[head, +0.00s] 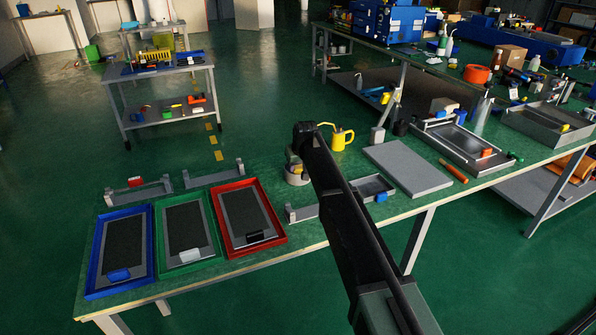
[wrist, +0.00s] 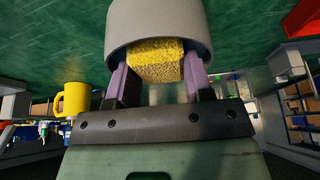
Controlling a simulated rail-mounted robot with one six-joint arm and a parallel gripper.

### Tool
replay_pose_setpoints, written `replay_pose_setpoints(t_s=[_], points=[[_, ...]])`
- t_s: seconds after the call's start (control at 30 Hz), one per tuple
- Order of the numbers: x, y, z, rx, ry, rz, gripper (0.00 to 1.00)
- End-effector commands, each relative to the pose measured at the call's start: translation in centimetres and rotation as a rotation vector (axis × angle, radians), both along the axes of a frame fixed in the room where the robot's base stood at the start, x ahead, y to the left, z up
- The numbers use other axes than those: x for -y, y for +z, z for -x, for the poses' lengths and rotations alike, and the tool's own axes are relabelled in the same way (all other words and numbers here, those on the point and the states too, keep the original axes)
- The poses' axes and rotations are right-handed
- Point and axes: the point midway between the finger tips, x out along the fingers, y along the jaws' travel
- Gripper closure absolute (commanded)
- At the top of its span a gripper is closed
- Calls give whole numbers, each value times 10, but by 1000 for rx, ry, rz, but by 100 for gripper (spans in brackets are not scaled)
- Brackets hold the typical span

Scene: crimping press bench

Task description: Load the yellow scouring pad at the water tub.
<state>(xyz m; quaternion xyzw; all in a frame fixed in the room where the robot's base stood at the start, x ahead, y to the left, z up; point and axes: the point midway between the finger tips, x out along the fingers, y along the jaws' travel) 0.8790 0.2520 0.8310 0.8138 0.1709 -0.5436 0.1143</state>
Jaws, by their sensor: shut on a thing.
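The yellow scouring pad (wrist: 156,62) is between the two fingers of my gripper (wrist: 155,80), which is shut on it. The pad sits at the mouth of a round light-grey tub (wrist: 156,27), whose wall curves around its far side. I cannot tell how deep the pad is or whether it touches the bottom. In the head view the tub (head: 297,179) stands on the green bench behind the trays, partly hidden by my arm. A bit of yellow shows at its rim. The fingers are hidden in the head view.
A yellow can (head: 342,138) stands right of the tub. Blue (head: 91,292), green (head: 222,255) and red (head: 283,238) trays line the bench's front left. Grey metal brackets (head: 213,175) stand behind them. A flat grey plate (head: 408,170) lies to the right.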

Motion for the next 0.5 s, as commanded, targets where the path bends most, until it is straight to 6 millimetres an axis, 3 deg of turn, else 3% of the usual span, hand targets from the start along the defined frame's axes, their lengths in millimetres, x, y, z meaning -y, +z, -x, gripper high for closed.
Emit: replay_pose_setpoints(t_s=[0.03, 0.3, 0.5], points=[[0, 12, 0, 0, 0, 0, 72], [0, 41, 0, 0, 0, 0, 72], [0, 48, 0, 0, 0, 0, 72]])
